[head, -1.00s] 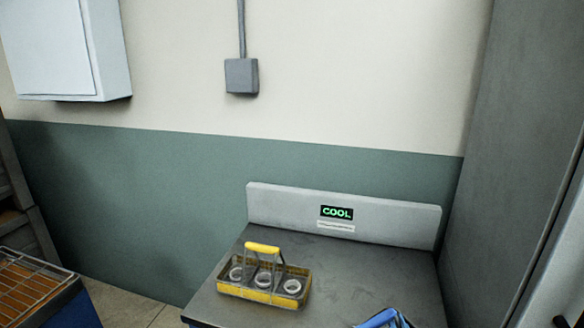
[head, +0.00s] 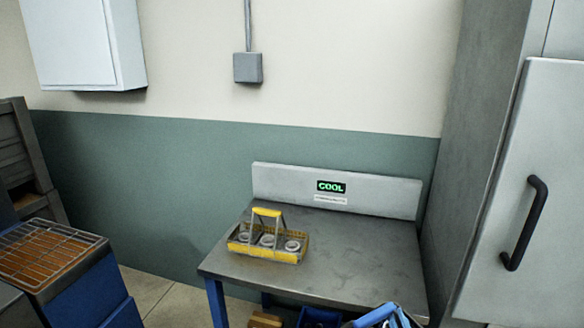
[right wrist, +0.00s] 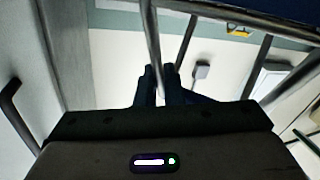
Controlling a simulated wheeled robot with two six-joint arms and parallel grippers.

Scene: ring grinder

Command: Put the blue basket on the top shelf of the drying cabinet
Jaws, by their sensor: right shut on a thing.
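The blue basket (head: 384,313) shows only in part at the bottom edge of the head view, in front of the table. Its blue handle and some grey metal bars are visible. In the right wrist view my right gripper (right wrist: 157,78) has its dark fingers shut on the basket's handle, with metal bars around it. A blue part of the basket (right wrist: 275,8) shows at the top. A tall grey cabinet with a shut pale door (head: 535,190) and a black handle (head: 525,225) stands at the right; I see no shelf inside. My left gripper is not in view.
A metal table (head: 365,255) with a COOL display (head: 331,187) carries a yellow basket (head: 265,250) with several round pieces. A blue unit with a wire rack (head: 45,255) stands at the left. Floor shows between that unit and the table.

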